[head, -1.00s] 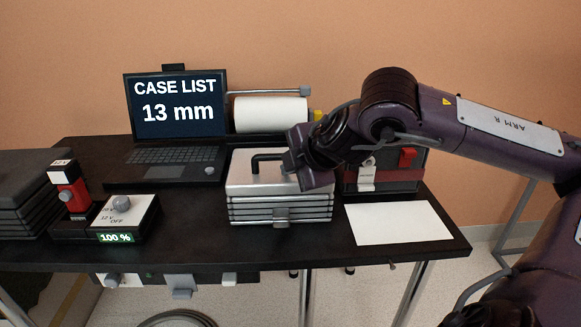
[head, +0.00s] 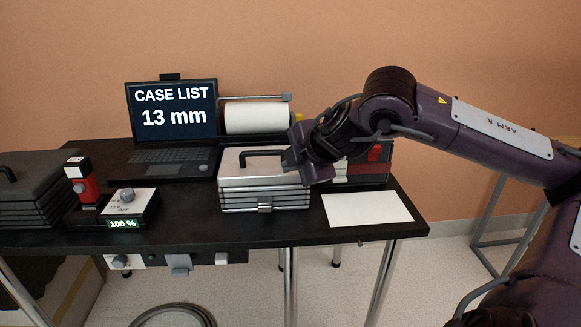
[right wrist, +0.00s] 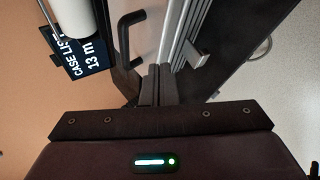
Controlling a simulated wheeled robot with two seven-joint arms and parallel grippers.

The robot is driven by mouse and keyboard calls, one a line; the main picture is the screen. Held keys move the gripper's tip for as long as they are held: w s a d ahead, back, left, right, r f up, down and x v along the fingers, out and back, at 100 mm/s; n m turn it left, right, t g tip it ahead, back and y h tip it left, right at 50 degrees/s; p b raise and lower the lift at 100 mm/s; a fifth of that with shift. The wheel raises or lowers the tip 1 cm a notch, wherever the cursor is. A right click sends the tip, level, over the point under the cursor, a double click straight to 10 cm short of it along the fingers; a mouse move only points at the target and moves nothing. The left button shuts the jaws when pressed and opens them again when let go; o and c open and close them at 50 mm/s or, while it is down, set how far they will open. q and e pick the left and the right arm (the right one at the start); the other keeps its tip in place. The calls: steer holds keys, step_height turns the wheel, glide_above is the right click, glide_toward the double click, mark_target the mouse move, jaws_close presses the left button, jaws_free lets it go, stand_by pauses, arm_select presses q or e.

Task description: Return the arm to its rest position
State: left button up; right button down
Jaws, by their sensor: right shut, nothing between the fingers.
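I cannot tell whether the fingers touch the case. My left gripper does not show.
A laptop (head: 172,112) reading "CASE LIST 13 mm" and a paper roll (head: 256,118) stand behind. A white sheet (head: 366,208) lies to the right. A charger (head: 125,208) showing 100 % and a dark case (head: 45,190) are at left. A red-and-black box (head: 355,170) is behind my gripper.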

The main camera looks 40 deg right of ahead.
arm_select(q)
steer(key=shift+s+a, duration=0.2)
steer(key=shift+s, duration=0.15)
